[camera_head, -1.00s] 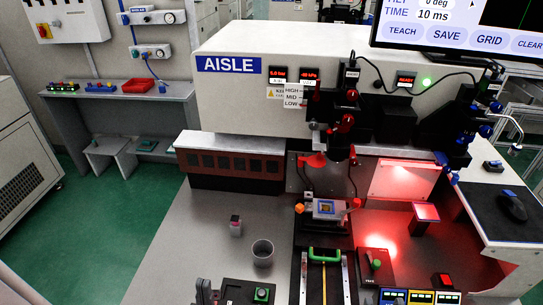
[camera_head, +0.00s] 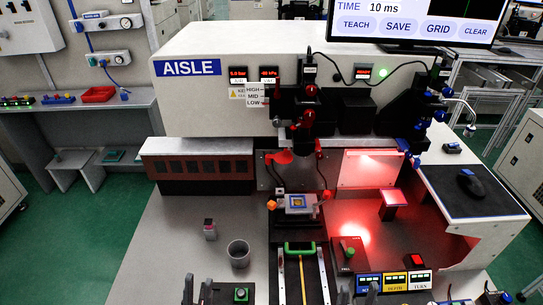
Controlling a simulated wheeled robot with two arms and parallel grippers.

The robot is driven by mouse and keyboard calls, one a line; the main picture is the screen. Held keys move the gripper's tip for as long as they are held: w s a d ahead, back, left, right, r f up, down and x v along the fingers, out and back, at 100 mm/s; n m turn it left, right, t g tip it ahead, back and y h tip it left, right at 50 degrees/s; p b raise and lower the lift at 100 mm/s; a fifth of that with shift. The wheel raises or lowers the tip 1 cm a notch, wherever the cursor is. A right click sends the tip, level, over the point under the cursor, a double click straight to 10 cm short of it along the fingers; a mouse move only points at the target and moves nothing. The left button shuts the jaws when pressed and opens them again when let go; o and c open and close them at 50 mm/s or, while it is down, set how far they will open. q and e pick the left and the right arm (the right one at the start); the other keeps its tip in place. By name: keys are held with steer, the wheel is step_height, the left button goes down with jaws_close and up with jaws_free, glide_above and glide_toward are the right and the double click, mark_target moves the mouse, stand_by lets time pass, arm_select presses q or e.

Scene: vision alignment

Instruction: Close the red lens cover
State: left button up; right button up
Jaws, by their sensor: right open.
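The red lens cover (camera_head: 283,157) stands out to the left of the dark vertical lens column (camera_head: 311,125), apart from the lens's lower end. A small part with a blue and gold face (camera_head: 298,202) sits on the fixture below the lens. My left gripper (camera_head: 197,291) shows only its dark fingertips at the bottom edge, apart and empty, left of the green button box.
A grey cup (camera_head: 238,253) and a small pink-topped block (camera_head: 210,230) stand on the left of the bench. A green-handled slide (camera_head: 300,248) runs toward me. Labelled button boxes (camera_head: 395,282) stand at the front right. A red-lit panel (camera_head: 368,168) is right of the lens.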

arm_select(q)
steer(key=shift+o, duration=1.4)
steer(key=w+d+f+m+g+h+p, duration=0.2)
steer(key=w+d+m+g+h, duration=0.2)
steer(key=w+d+g, duration=0.4)
steer(key=w+m+g, duration=0.1)
steer(key=g, duration=0.6)
steer(key=shift+w+d+m+p, duration=0.15)
steer(key=shift+m+p, duration=0.25)
steer(key=n+y+p, duration=0.4)
steer(key=n+y, duration=0.5)
steer(key=y, duration=0.2)
glide_toward(276, 157)
steer(key=x, duration=0.3)
steer(key=w+f+x, duration=0.1)
steer(key=x, duration=0.3)
steer(key=a+x, duration=0.1)
steer(key=x, duration=0.3)
steer(key=shift+w+d+f, duration=0.15)
steer(key=shift+w+f, duration=0.2)
steer(key=shift+w, duration=0.05)
jaws_close()
